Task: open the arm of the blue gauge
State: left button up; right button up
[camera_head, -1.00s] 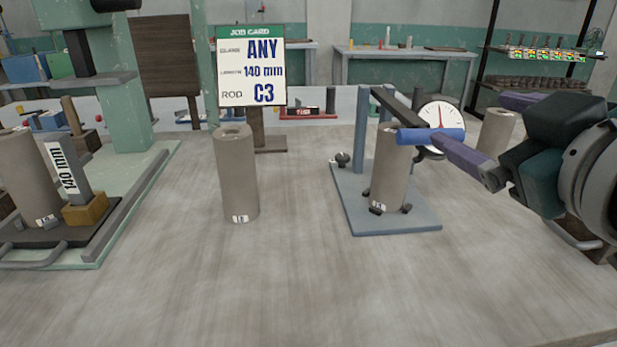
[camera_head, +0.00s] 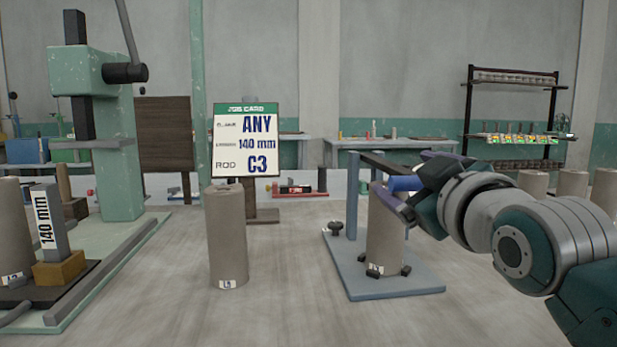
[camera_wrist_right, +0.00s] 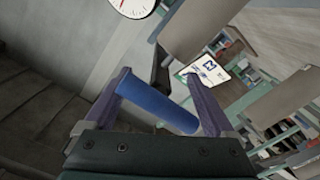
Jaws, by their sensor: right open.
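The blue gauge has a blue-grey base plate (camera_head: 400,288), an upright post (camera_head: 352,205) and an arm (camera_head: 385,162) reaching over a grey clay cylinder (camera_head: 383,240) on the plate. A bright blue handle (camera_head: 405,183) is on the arm; it also shows in the right wrist view (camera_wrist_right: 157,105). My right gripper (camera_head: 404,182) is at the handle, its purple fingers open on either side of it. I cannot tell whether either finger touches it. The dial (camera_wrist_right: 132,8) shows partly in the wrist view and is hidden behind my gripper in the head view. My left gripper is not in view.
Another clay cylinder (camera_head: 226,236) stands left of the gauge. The job card (camera_head: 246,143) stands behind it. A green press (camera_head: 118,160) with a 140 mm block (camera_head: 47,222) is at the left. More cylinders (camera_head: 573,184) stand at the right. The table front is clear.

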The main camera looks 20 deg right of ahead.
jog(key=shift+w+d, duration=0.1)
jog(key=shift+w, duration=0.25)
grip_shut()
dwell(0.6)
